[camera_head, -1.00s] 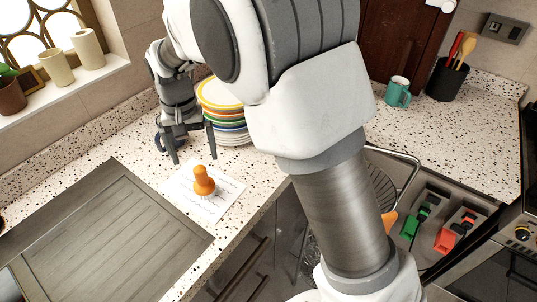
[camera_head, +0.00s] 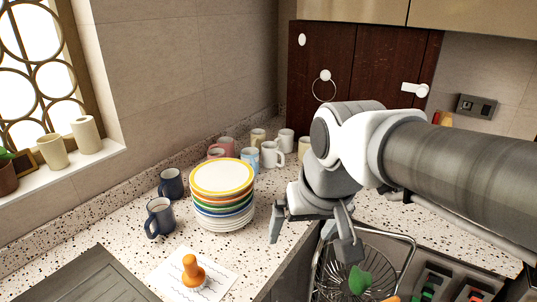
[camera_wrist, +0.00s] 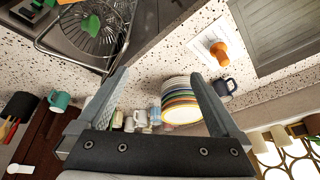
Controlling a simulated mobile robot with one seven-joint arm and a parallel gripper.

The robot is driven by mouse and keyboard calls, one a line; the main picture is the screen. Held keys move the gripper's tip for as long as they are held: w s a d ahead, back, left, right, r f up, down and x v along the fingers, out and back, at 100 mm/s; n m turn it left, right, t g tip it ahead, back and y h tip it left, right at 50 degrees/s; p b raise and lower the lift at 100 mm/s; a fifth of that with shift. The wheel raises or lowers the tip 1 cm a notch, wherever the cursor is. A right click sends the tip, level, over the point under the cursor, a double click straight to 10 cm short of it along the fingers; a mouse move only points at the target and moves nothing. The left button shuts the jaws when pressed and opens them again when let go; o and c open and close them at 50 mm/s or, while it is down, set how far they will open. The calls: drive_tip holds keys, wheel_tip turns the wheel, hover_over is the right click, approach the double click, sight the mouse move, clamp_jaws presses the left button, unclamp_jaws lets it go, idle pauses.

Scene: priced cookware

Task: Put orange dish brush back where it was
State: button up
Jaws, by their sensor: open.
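The orange dish brush (camera_head: 192,270) stands upright, handle up, on a white sheet of paper (camera_head: 215,284) with dark markings, near the counter's front edge. The brush also shows in the wrist view (camera_wrist: 219,54), at the upper right, beyond one finger. My gripper (camera_head: 313,239) is open and empty. It is in the air to the right of the plate stack, near the wire basket and well apart from the brush. In the wrist view nothing lies between my fingers (camera_wrist: 160,82).
A tall stack of coloured plates (camera_head: 222,190) stands behind the paper, with dark blue mugs (camera_head: 160,218) to its left and several mugs behind. A wire basket (camera_head: 385,262) with a green item is below my gripper. A grey board (camera_head: 85,280) lies at the front left.

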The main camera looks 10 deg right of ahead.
drive_tip(key=s+d+t, duration=0.1)
drive_tip(key=s+d, duration=0.3)
drive_tip(key=s, duration=0.2)
drive_tip(key=shift+f+h, duration=0.4)
drive_tip(key=shift+f, duration=0.05)
